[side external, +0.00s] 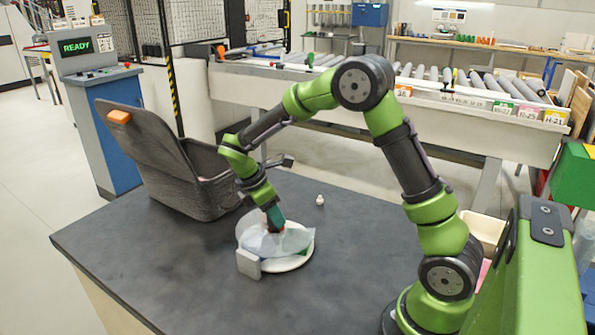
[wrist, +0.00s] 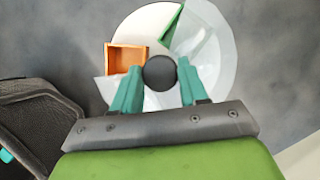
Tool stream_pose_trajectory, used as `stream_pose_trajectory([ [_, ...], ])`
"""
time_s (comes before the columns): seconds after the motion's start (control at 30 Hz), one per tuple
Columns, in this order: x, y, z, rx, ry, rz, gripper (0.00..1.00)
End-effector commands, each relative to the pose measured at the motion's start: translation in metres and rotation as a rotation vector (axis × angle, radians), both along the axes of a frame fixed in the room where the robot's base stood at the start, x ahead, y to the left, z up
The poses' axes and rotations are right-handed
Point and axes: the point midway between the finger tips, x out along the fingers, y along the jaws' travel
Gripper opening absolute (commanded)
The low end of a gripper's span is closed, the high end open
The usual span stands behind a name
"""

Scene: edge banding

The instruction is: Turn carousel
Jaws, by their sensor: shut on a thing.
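The carousel (side external: 296,262) is a round white disc on the dark table, with clear upright panels on it. In the wrist view the carousel (wrist: 152,20) shows an open orange-brown box (wrist: 126,58) at its left, a green wedge (wrist: 171,32) near the top and a clear cover (wrist: 222,50) at the right. A dark round knob (wrist: 159,72) stands at its centre. My gripper (wrist: 159,78) is shut on the knob, one teal fingertip on either side. In the side view my gripper (side external: 276,222) reaches down to the carousel's centre, and the clear panels partly hide the contact.
A dark bin with a raised lid (side external: 190,175) stands left of the carousel. A small white object (side external: 320,200) lies on the table (side external: 170,270) behind the carousel. A grey block (side external: 248,264) stands at the carousel's front left edge. The table's front left is clear.

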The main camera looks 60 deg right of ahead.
Motion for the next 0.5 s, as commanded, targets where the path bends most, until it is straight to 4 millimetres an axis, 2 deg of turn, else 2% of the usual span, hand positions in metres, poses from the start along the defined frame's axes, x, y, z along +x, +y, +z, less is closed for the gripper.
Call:
stream_pose_trajectory([
  [0.5,-0.0029,0.001,0.0014,-0.001,-0.003,0.491,0.0],
])
